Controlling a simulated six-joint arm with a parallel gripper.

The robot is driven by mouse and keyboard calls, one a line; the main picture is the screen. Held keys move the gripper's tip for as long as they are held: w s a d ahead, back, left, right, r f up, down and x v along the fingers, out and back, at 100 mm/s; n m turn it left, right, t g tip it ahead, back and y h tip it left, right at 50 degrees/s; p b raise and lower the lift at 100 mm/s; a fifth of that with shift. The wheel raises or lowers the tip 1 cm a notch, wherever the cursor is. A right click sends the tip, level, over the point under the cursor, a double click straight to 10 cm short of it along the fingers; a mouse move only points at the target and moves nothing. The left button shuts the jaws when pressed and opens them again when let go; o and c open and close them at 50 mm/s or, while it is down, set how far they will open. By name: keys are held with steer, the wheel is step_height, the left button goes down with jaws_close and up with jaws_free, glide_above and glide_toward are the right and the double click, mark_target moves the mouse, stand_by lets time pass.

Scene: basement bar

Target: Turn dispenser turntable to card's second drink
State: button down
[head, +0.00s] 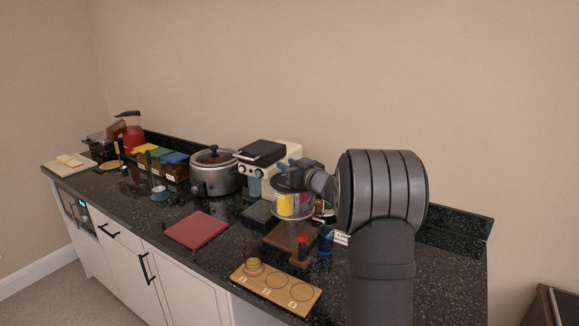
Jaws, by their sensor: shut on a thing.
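The dispenser turntable (294,209) is a round, clear-sided unit with a yellow section facing me, right of the coffee machine. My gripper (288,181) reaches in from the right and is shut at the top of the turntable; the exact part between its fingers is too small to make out. A small white card (341,238) with dark print stands just right of the turntable. My arm partly covers it, and its text is too small to read.
A wooden board (306,298) with numbered circles lies in front, a small coloured stack on its first circle. A red board (197,230) lies left.

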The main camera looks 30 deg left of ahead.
steer(key=shift+r, duration=0.1)
steer(key=c, duration=1)
jaws_free()
steer(key=v, duration=1.7)
steer(key=shift+s+d, duration=0.1)
steer(key=shift+d, duration=0.1)
steer(key=x, duration=1.7)
steer(key=shift+a, duration=0.2)
steer(key=shift+d, duration=0.1)
